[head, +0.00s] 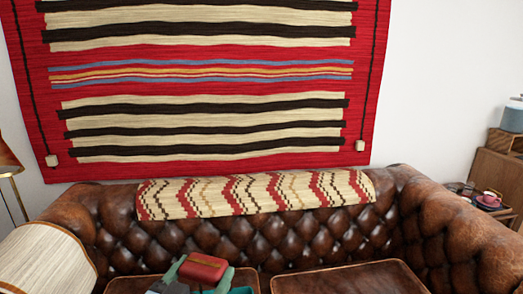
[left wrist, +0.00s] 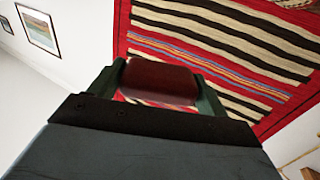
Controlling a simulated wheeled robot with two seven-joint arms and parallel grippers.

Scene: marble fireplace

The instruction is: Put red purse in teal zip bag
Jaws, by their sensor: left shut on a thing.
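My left gripper (head: 201,272) is shut on the red purse (head: 204,267), with a dark green finger on each side of it. The purse is held up in front of the brown sofa, near the bottom of the head view. In the left wrist view the purse (left wrist: 158,80) sits between the two fingers. A small teal piece, seemingly the teal zip bag (head: 241,290), shows at the bottom edge just right of and below the gripper. Most of it is cut off, so its opening cannot be seen. My right gripper is not in view.
A brown tufted leather sofa (head: 120,235) with a patterned throw (head: 255,194) stands behind. A side table with a tray and pink cup (head: 488,199) is at the right. A striped rug (head: 200,170) hangs on the wall.

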